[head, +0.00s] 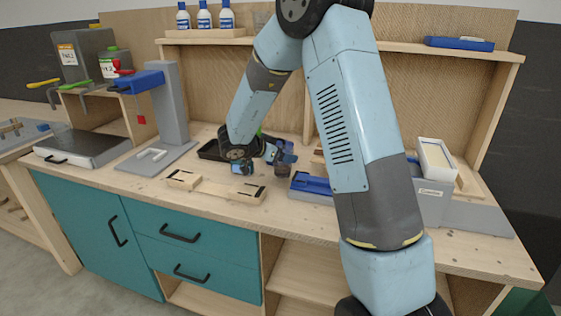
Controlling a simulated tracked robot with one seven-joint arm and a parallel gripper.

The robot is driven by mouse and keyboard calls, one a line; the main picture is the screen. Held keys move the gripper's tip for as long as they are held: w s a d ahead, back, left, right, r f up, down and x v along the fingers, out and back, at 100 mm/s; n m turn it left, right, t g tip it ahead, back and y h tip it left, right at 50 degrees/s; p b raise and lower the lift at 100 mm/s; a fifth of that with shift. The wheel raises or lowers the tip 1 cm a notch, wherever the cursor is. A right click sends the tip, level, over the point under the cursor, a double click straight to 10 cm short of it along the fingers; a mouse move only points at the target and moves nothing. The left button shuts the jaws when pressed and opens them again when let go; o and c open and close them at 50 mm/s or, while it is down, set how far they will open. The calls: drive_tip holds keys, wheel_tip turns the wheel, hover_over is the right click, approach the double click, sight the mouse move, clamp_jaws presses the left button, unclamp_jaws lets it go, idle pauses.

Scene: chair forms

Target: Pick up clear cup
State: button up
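My gripper (264,162) hangs low over the middle of the workbench, its blue fingers apart with no object clearly between them. A small dark, see-through-looking cup shape (283,169) stands on the bench just below and beside the right finger. It is partly covered by that finger, and I cannot tell whether they touch. It may be the clear cup, but it is too small and dark to be sure.
A black tray (212,150) lies behind my gripper, and a wooden piece with black slots (215,188) lies in front. A blue tray (312,184) and a white bin (436,160) are to the right. A grey column stand (170,105) rises at left.

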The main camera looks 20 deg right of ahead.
drive_tip(key=s+r, duration=1.1)
drive_tip(key=s, duration=0.3)
drive_tip(key=shift+a, duration=0.2)
drive_tip(key=shift+s+f, duration=0.1)
